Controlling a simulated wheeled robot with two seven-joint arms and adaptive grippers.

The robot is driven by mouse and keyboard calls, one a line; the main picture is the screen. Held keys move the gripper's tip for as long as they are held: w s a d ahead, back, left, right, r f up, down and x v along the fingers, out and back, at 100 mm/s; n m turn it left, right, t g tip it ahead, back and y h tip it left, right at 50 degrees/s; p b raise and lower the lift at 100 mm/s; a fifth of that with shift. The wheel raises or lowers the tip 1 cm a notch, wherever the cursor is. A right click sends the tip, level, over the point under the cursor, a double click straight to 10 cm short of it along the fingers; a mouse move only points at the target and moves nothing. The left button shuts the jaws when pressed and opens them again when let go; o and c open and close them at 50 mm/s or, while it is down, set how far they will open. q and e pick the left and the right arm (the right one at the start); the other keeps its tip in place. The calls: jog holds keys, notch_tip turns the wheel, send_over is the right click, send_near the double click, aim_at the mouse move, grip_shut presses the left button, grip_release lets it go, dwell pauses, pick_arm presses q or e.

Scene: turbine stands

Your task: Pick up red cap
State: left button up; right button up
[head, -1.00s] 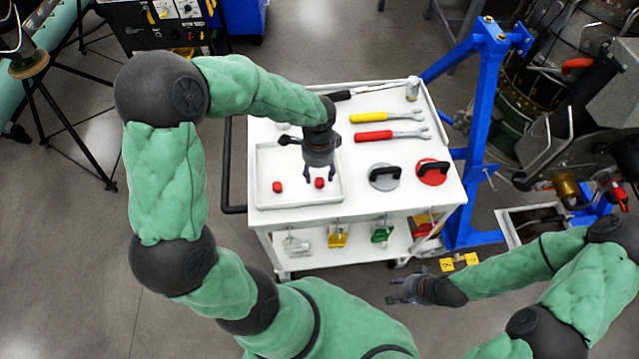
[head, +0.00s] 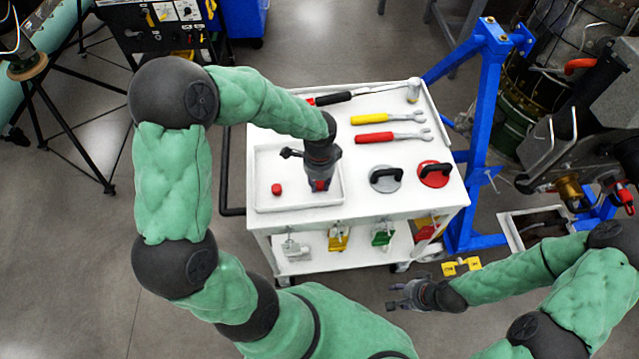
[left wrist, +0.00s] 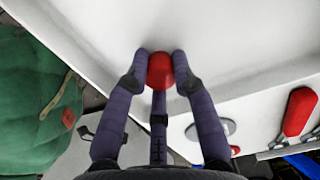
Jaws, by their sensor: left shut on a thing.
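One red cap (head: 319,186) is between the fingers of my left gripper (head: 319,187), over the right part of the white tray. In the left wrist view the red cap (left wrist: 160,71) sits between the fingertips (left wrist: 160,65), which touch it on both sides. I cannot tell whether it is clear of the tray floor. A second red cap (head: 277,189) lies in the tray to the left of the gripper. My right gripper (head: 393,296) is open and empty, in front of the cart and away from the caps.
The white tray (head: 290,208) has a raised rim and stands on a white cart (head: 375,215). To its right are a grey-disc handle (head: 385,178), a red-disc handle (head: 434,174), a yellow wrench (head: 370,119) and a red wrench (head: 375,137). A blue frame (head: 483,120) stands beyond.

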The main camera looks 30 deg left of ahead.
aim_at(320, 183)
pick_arm(q)
jog(key=shift+r+p, duration=0.3)
jog(key=shift+r, duration=0.2)
notch_tip(320, 183, up, 2)
jog(key=shift+r+p, duration=0.1)
jog(key=shift+p, duration=0.5)
jog(key=s+d+r+p, duration=0.4)
jog(key=s+d+r, duration=0.5)
jog(key=d, duration=0.1)
jog(key=shift+d+r, duration=0.35)
jog(key=shift+r, duration=0.05)
grip_shut()
